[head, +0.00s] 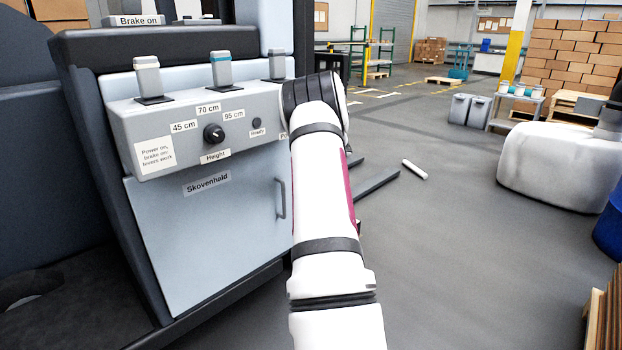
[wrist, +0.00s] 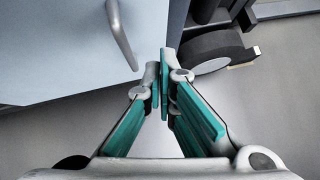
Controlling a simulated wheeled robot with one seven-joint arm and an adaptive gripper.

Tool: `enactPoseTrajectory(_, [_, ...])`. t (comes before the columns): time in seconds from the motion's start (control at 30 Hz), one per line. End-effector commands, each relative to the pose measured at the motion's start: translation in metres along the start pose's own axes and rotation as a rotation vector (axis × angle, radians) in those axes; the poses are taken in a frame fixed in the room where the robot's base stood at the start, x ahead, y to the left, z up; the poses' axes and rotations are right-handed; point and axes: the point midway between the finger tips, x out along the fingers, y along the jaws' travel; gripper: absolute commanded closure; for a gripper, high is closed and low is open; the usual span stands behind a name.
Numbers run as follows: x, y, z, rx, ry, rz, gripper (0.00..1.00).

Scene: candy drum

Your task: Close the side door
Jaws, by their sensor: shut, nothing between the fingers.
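The side door is a pale blue-grey panel (head: 215,240) on the front of the dark machine, labelled "Skovenhald". Its upright grey handle (head: 281,198) is near its right edge, just left of my arm. In the wrist view the door (wrist: 60,50) fills the upper left, and the handle (wrist: 122,32) is left of and beyond my fingertips. My gripper (wrist: 163,80) is shut and empty, near the door's free edge; I see no contact. My arm hides the gripper and part of that edge in the head view. I cannot tell how far the door stands ajar.
A control panel (head: 230,108) with levers and a height knob juts out above the door. Dark legs (head: 375,186) and a white rod (head: 414,170) lie low to the right. A caster (wrist: 215,50) is beyond the door edge. The floor at right is mostly clear.

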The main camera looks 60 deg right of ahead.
Motion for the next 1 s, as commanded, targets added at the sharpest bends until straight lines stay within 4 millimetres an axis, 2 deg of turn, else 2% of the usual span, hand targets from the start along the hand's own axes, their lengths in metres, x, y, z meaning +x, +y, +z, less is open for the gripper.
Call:
enactPoseTrajectory(0.63, [-0.086,-0.014,0.003,0.001,-0.001,-0.001,1.0])
enactPoseTrajectory(0.8, [-0.098,-0.016,0.002,0.0,0.0,-0.001,1.0])
enactPoseTrajectory(1.0, [-0.099,-0.017,0.001,0.0,0.0,0.0,1.0])
